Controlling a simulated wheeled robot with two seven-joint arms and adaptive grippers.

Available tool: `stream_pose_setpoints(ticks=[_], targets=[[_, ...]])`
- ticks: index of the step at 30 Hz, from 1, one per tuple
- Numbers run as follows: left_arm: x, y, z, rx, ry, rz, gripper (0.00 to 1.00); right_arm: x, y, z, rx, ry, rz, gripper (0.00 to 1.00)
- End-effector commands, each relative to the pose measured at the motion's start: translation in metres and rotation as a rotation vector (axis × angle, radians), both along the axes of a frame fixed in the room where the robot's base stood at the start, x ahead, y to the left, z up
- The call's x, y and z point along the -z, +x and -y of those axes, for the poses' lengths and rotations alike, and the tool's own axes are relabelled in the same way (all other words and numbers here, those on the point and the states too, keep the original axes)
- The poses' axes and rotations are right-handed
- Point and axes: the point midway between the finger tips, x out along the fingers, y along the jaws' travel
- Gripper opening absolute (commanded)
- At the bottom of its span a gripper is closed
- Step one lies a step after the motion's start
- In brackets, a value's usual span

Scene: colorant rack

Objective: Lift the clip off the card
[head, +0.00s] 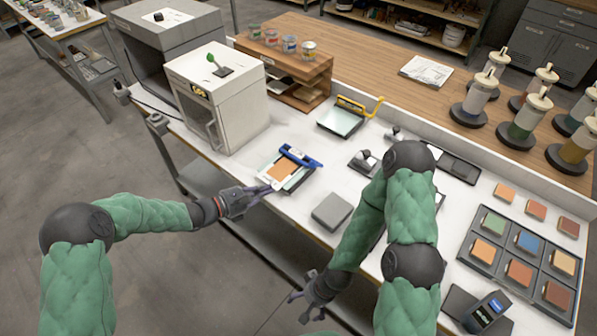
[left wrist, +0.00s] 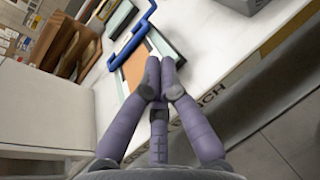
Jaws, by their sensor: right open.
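The blue clip (head: 301,156) lies across the far edge of the card, which has an orange patch (head: 282,171). The card rests on a pale green-edged plate on the white table. In the left wrist view the blue clip (left wrist: 128,42) reaches over the card (left wrist: 133,68). My left gripper (head: 271,187) is at the card's near edge, its fingertips together; they also show in the left wrist view (left wrist: 162,78). I cannot tell whether the card's edge is between them. My right gripper (head: 304,296) is open and empty, low in front of the table's front edge.
A white cabinet (head: 222,100) stands left of the card. A grey block (head: 332,211) lies to its right. A yellow-handled plate (head: 341,121) lies behind. A tray of colour samples (head: 520,258) and capped dispensers stand at the right.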

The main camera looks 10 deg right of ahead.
Motion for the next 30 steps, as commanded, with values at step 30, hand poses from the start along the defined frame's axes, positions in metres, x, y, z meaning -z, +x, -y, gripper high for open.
stream_pose_setpoints(ticks=[30], targets=[[0.004,0.041,0.120,0.002,0.003,0.001,0.00,0.015,0.000,0.000,0.001,0.000,0.000,0.97]])
